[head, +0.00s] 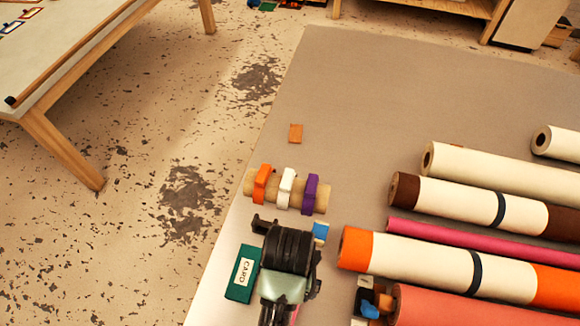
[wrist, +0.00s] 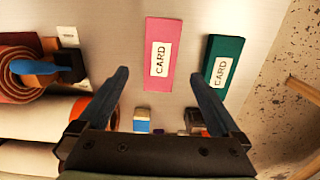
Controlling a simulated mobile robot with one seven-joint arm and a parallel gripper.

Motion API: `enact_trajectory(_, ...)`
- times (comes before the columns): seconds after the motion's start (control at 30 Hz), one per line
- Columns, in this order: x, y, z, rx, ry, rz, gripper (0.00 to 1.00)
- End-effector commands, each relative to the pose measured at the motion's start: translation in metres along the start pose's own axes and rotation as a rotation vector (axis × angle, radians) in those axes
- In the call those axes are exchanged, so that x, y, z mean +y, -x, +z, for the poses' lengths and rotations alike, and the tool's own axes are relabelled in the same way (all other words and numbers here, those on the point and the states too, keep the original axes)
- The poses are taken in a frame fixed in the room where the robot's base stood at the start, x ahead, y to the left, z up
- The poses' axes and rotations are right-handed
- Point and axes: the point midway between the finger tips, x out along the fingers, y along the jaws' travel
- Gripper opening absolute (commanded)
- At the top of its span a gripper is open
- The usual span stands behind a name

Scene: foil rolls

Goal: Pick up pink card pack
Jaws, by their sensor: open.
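The pink card pack (wrist: 163,75), with a white CARD label, lies on the pale tabletop in the wrist view. In the head view my arm and gripper hide nearly all of it. My gripper (wrist: 157,77) is open and empty above the table. Its two dark fingers appear on either side of the pack's near end, with a gap to each side. The wrist view does not clearly show how high the fingers are. In the head view my gripper (head: 288,250) is seen from above at the table's front.
A green card pack (head: 241,280) lies close to the left, and it shows right of the pink one in the wrist view (wrist: 221,65). A blue-and-white block (head: 320,231), a roll with coloured bands (head: 296,190) and several large rolls (head: 450,262) surround my gripper.

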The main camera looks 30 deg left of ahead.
Motion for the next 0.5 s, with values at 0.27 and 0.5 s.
enact_trajectory(0.27, 0.0, -0.025, -0.001, 0.002, 0.0, 0.0, 1.0)
enact_trajectory(0.5, 0.001, -0.048, -0.005, 0.0, 0.0, 0.0, 1.0)
